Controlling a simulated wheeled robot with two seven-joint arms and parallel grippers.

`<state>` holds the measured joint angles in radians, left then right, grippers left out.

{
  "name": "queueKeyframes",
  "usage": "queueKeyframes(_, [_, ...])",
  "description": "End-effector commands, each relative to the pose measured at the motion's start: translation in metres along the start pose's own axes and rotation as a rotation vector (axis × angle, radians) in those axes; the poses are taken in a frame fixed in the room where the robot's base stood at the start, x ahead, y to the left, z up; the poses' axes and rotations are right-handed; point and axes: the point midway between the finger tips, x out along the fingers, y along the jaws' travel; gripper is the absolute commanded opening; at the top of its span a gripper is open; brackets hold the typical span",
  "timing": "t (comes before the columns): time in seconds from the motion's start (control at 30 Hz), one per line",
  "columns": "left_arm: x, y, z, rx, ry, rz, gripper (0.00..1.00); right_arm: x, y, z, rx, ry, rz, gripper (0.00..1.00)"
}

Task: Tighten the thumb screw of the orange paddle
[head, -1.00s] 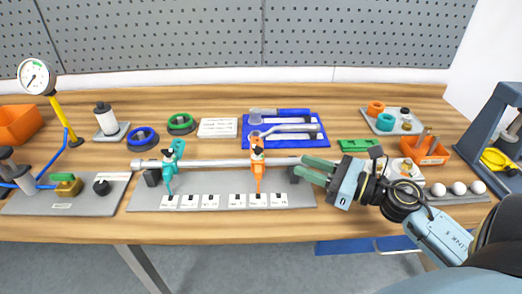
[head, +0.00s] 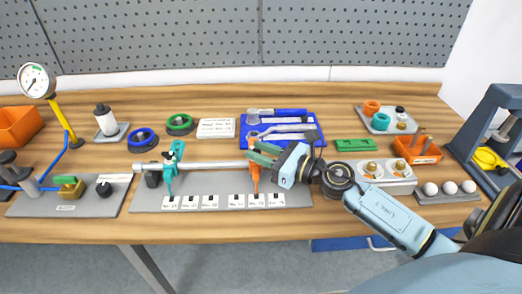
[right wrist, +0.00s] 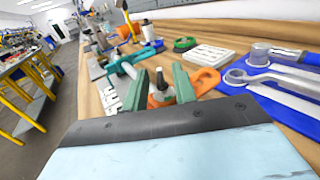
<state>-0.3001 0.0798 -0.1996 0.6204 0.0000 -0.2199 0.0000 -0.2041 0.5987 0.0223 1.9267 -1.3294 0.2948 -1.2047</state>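The orange paddle (head: 255,178) hangs on the horizontal metal shaft (head: 215,165), right of a teal paddle (head: 171,176). My right gripper (head: 262,153) is at the top of the orange paddle, and its green fingers hide the paddle's clamp and screw in the head view. In the right wrist view the two green fingers (right wrist: 160,87) are apart. A dark-tipped post, which looks like the thumb screw (right wrist: 159,76), stands between them, with orange paddle parts (right wrist: 205,80) around and beside it. I cannot tell if the fingers touch it. My left gripper is not in view.
White label cards (head: 237,201) lie on the grey base plate (head: 220,188) below the shaft. A blue tray (head: 318,142) with tools is behind the orange paddle. Green and blue rings stand at the back left, and an orange bin (head: 430,154) at the right.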

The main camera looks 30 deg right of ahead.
Motion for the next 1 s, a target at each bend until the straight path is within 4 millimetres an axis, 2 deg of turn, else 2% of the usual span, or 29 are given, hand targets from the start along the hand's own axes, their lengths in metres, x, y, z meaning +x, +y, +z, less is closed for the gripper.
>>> queueKeyframes(0.13, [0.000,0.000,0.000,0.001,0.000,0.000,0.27,0.000,0.000,0.000,0.000,0.000,0.000,0.25])
queueKeyframes(0.33, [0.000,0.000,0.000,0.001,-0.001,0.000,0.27,0.000,0.000,0.000,0.000,-0.001,0.000,0.00])
queueKeyframes(0.67, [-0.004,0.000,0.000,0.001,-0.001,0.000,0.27,0.000,0.001,0.001,0.002,-0.001,-0.012,0.00])
queueKeyframes(1.0, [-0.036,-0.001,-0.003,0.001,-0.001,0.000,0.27,0.000,0.004,0.005,0.003,0.001,-0.145,0.00])
